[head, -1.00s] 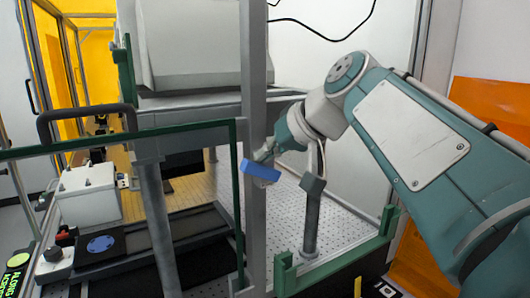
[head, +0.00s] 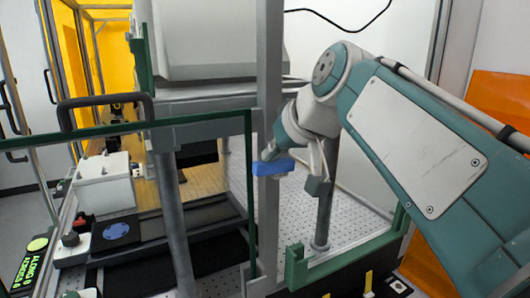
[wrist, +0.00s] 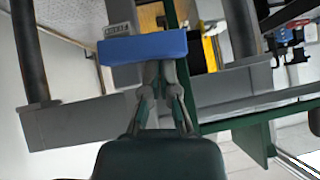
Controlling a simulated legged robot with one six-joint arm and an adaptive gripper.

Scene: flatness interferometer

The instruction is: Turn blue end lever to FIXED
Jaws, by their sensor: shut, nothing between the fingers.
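The blue lever (head: 273,166) is a blue bar beside the grey upright post in the head view, and it looks nearly level. In the wrist view the blue lever (wrist: 142,47) lies across the picture just beyond my fingertips. My gripper (wrist: 160,74) is shut with its fingers close together and nothing between them. Its tips are at or very near the lever's lower edge in that view; I cannot tell whether they touch.
A grey post (head: 269,90) stands close to my gripper. A green-edged frame (head: 250,190) and green corner brackets (head: 297,265) border the perforated table (head: 350,225). A white box (head: 104,187) and a black panel with a blue disc (head: 116,230) are at left.

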